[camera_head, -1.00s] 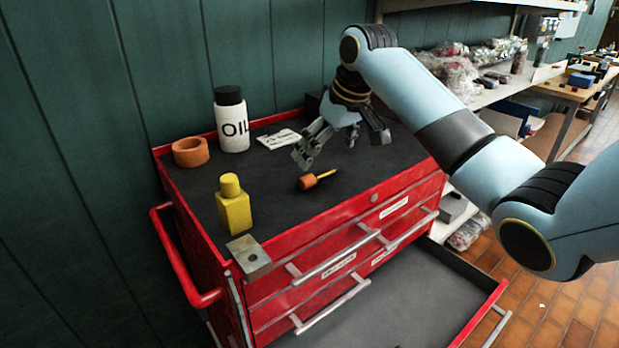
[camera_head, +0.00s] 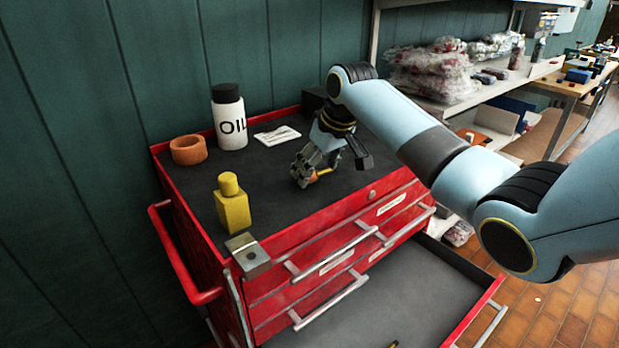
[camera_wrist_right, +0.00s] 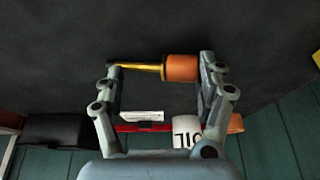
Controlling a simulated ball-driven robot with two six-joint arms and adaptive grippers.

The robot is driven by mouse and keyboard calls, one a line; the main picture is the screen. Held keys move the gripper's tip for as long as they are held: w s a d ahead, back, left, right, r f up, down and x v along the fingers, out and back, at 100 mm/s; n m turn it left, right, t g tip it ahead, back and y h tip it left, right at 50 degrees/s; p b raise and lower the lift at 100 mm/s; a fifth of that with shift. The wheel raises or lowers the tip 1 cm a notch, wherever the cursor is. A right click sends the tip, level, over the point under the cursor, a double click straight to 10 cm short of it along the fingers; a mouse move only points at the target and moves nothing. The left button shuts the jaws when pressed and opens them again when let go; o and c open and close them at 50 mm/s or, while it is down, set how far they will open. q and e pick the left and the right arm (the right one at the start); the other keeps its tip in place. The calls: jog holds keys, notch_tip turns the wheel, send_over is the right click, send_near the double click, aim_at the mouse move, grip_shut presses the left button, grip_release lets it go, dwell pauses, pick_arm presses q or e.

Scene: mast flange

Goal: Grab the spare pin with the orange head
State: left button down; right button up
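The spare pin has an orange head (camera_wrist_right: 182,68) and a thin yellow shaft (camera_wrist_right: 140,67). It lies on the dark top of the red tool cabinet. In the head view my right gripper (camera_head: 311,175) is down at the cabinet top and hides most of the pin; a bit of it (camera_head: 323,172) shows between the fingers. In the right wrist view my right gripper (camera_wrist_right: 160,64) is open, fingers wide apart, with the pin lying crosswise between or just beyond the fingertips. The orange head is beside the right-hand finger. Contact cannot be told. My left gripper is out of view.
On the cabinet top (camera_head: 275,205) stand a white oil bottle (camera_head: 229,119), an orange-brown ring (camera_head: 188,150), a yellow bottle (camera_head: 232,205), a metal block with a hole (camera_head: 248,255) and a white label (camera_head: 277,135). A lower drawer (camera_head: 400,300) is pulled out.

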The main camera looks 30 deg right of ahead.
jog(key=shift+s, duration=0.15)
grip_shut()
dwell(0.4)
